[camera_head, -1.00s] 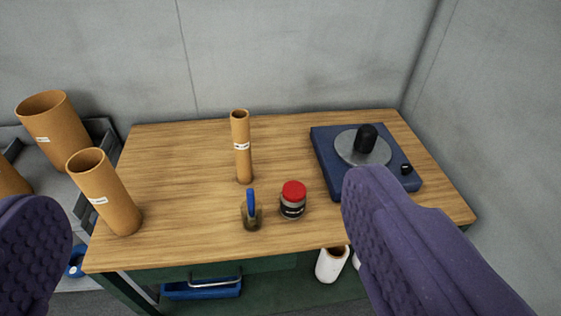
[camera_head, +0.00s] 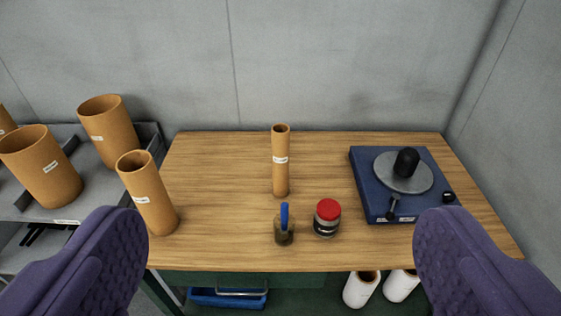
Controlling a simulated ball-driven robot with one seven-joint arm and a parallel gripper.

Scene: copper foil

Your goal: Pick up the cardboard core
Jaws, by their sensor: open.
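Cardboard tubes stand in several places, and I cannot tell from the picture alone which one the task means. A slim brown tube (camera_head: 280,170) with a white label stands upright in the middle of the wooden table. A wider labelled tube (camera_head: 150,200) stands at the table's left edge. My gripper (camera_head: 275,262) is open and empty, its two purple padded fingers wide apart at the lower left and lower right. The slim tube appears between the fingers, farther off and untouched.
On the table (camera_head: 220,255) are a blue-handled tool in a small pot (camera_head: 284,229), a red-lidded jar (camera_head: 327,219) and a blue turntable device (camera_head: 367,200). Wide tubes (camera_head: 108,132) stand on a grey shelf at left. White rolls (camera_head: 360,289) and a blue bin (camera_head: 228,299) are below.

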